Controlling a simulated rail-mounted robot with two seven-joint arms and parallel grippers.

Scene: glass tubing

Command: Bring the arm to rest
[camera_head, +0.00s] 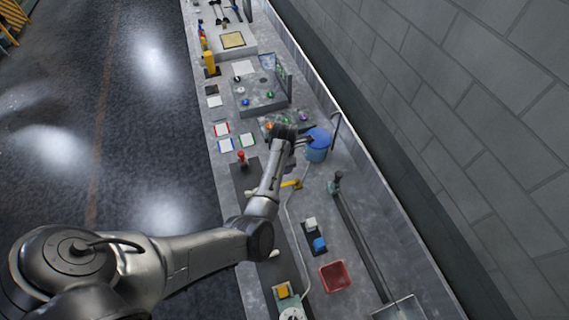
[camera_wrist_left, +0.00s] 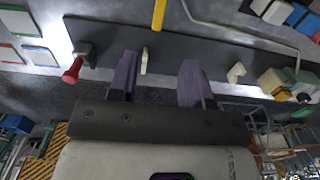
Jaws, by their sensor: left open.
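My left arm (camera_head: 190,256) comes in from the left and reaches over the bench, bent at the elbow. Its gripper (camera_head: 304,140) is beside the blue bucket (camera_head: 318,147); whether they touch I cannot tell. In the left wrist view the gripper's two purple-grey fingers (camera_wrist_left: 157,80) are apart, with nothing held between them. A small white hook (camera_wrist_left: 144,60) on the dark board (camera_wrist_left: 205,52) appears between the fingers, beyond them. My right gripper is not in view.
A red knob (camera_head: 241,156) and a yellow bar (camera_head: 291,184) are near the arm. A pale tube (camera_head: 291,215) runs along the bench. A red bin (camera_head: 334,277) stands nearer. A wall borders the right; open floor (camera_head: 150,130) lies left.

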